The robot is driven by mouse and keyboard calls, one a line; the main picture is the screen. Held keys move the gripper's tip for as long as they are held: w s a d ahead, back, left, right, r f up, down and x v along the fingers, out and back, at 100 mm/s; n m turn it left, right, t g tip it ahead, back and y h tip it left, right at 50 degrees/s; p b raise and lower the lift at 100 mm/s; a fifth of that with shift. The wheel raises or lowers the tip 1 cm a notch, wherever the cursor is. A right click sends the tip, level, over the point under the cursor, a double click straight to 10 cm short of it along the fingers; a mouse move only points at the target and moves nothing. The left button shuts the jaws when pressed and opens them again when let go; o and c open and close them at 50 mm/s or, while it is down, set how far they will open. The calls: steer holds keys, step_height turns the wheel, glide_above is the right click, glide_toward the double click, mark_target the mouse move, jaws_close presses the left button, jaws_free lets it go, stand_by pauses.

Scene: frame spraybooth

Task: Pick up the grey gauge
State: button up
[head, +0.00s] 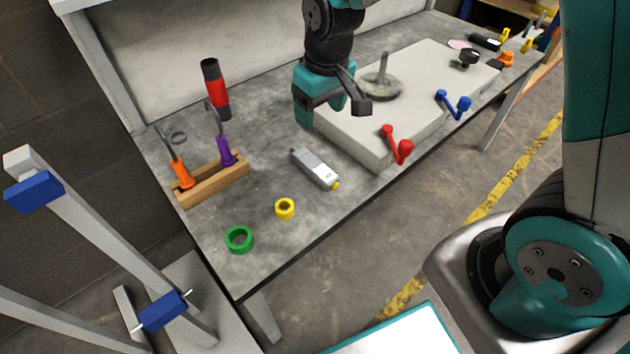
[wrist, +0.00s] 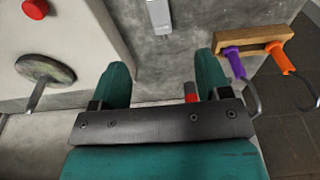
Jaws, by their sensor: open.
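The grey gauge (head: 314,166) lies flat on the grey workbench (head: 262,253), a slim light-grey body with a small yellow tip toward the bench's front edge. It also shows in the wrist view (wrist: 159,14), partly cut off by the top edge. My gripper (head: 320,112) is above the bench, behind the gauge in the head view. Its teal fingers are apart with nothing between them in the wrist view (wrist: 160,72), and the gauge is beyond the fingertips, roughly in line with the gap.
A raised pale slab (head: 420,95) carrying a round plate with a post (head: 381,88) stands right of the gauge. Red (head: 396,145) and blue handles sit at its front. A wooden rack (head: 212,182) with orange and purple tools, a green ring (head: 239,240) and a yellow ring (head: 285,209) are left.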

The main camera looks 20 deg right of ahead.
steer(key=b, duration=0.3)
glide_above(313, 163)
steer(key=s, duration=0.1)
step_height(313, 163, down, 12)
steer(key=shift+d, duration=0.15)
steer(key=f, duration=0.1)
steer(key=f+b, duration=0.1)
steer(key=f, duration=0.1)
steer(key=w+f+b, duration=0.1)
steer(key=f, duration=0.1)
steer(key=shift+f, duration=0.1)
steer(key=c, duration=1.1)
